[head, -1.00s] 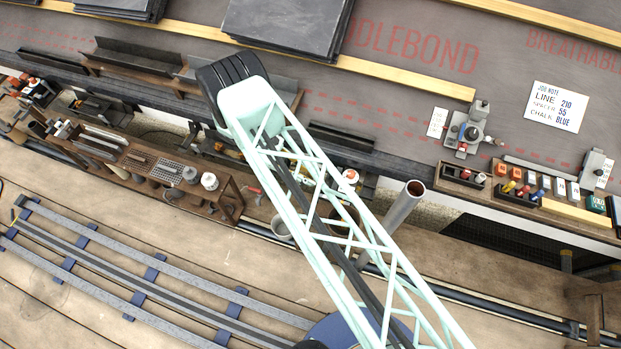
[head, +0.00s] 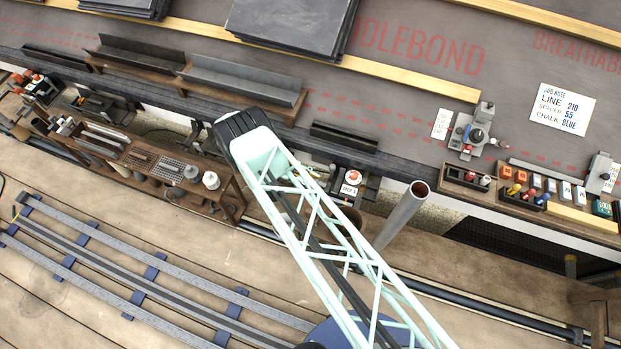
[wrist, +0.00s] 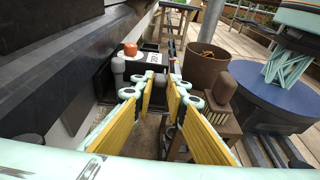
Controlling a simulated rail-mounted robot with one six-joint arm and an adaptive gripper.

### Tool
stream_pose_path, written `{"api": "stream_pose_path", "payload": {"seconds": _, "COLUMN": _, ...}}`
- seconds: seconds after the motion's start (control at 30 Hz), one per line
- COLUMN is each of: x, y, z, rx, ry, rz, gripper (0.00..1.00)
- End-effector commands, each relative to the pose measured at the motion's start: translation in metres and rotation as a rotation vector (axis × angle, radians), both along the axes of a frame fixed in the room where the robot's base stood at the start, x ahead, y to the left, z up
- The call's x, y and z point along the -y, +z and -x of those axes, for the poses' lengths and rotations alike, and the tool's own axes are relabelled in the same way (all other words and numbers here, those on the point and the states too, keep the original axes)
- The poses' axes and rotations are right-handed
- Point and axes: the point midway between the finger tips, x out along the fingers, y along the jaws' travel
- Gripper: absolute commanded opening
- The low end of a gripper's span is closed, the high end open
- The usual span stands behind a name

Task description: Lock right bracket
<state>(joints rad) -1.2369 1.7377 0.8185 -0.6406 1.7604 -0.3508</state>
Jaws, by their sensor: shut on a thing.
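The right bracket (head: 345,200) is a dark block at the eave edge with a white-and-red round top and a small white label, partly hidden by my arm in the head view. In the wrist view what looks like the same black bracket (wrist: 128,63) stands just beyond my fingertips, with an orange knob and a white label. My gripper (wrist: 163,83) has yellow-padded fingers, closed to a narrow gap around a grey rounded knob (wrist: 159,84), apparently the bracket's lever. Exact contact is hard to see. In the head view the fingers are hidden beneath the arm.
A brown bucket (wrist: 206,68) and a grey pipe (head: 404,214) stand close by on the right. A wooden tool bench (head: 150,165) lies to the left. A metal gutter trough (head: 240,82) lies along the roof edge. Slate stacks (head: 295,25) lie farther up.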

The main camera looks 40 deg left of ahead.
Motion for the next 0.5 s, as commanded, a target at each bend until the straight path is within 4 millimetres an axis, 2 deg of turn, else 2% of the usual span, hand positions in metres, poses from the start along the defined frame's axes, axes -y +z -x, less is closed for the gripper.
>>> {"api": "stream_pose_path", "payload": {"seconds": 0.5, "x": -0.0001, "y": -0.0025, "z": 0.0007, "rx": 0.009, "ry": -0.001, "rz": 0.032, "gripper": 0.03}}
